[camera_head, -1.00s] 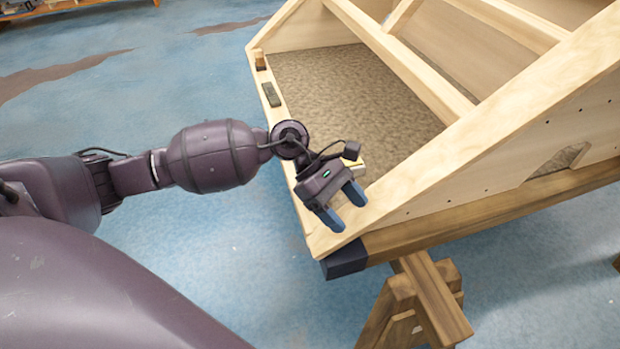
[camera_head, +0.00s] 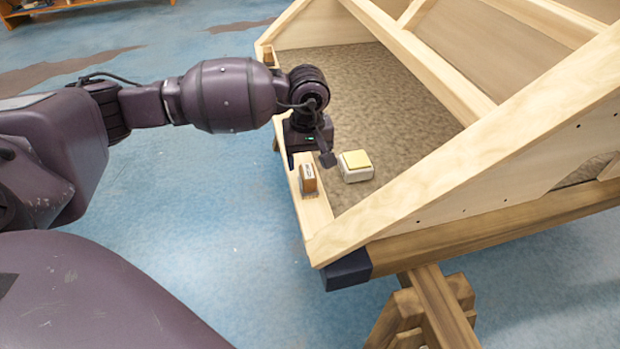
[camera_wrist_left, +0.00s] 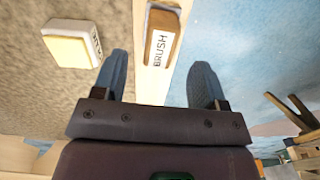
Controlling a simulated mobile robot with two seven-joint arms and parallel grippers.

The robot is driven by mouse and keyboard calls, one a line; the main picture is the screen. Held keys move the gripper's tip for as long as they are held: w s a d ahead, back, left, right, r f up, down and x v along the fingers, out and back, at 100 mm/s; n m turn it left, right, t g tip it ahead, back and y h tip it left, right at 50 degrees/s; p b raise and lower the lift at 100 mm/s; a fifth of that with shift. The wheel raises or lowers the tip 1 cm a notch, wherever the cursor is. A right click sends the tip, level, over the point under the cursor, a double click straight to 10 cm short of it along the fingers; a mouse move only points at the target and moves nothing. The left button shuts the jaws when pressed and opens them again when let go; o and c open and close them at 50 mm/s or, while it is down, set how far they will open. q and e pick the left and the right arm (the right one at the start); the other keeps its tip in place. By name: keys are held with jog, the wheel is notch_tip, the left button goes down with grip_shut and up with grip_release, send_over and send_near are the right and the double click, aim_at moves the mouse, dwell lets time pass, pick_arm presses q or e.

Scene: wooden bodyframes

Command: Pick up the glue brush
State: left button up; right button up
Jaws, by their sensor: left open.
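The glue brush (camera_head: 308,180) is a small brown wooden block with a white label, standing on the pale left rail of the wooden frame. In the left wrist view the block (camera_wrist_left: 161,40) shows the word BRUSH on its label. My left gripper (camera_head: 303,152) is just beyond it over the rail, in the head view. Its blue fingers are spread and empty in the left wrist view (camera_wrist_left: 160,66), with the brush ahead of and between the fingertips, not gripped. My right gripper is not seen.
A white block with a yellow top (camera_head: 356,165) sits on the frame's brown floor panel, right of the brush. Another small wooden block (camera_head: 268,55) stands at the rail's far end. The slanted side board (camera_head: 450,170) rises on the right. Blue floor (camera_head: 220,220) lies open left.

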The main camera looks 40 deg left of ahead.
aim_at(308, 171)
pick_arm(q)
notch_tip(308, 171, down, 6)
jog(key=shift+s+r+b, duration=0.1)
jog(key=shift+r+b, duration=0.15)
jog(key=shift+b, duration=0.35)
jog(key=shift+f, duration=0.4)
jog(key=shift+r, duration=0.15)
jog(key=c, duration=1)
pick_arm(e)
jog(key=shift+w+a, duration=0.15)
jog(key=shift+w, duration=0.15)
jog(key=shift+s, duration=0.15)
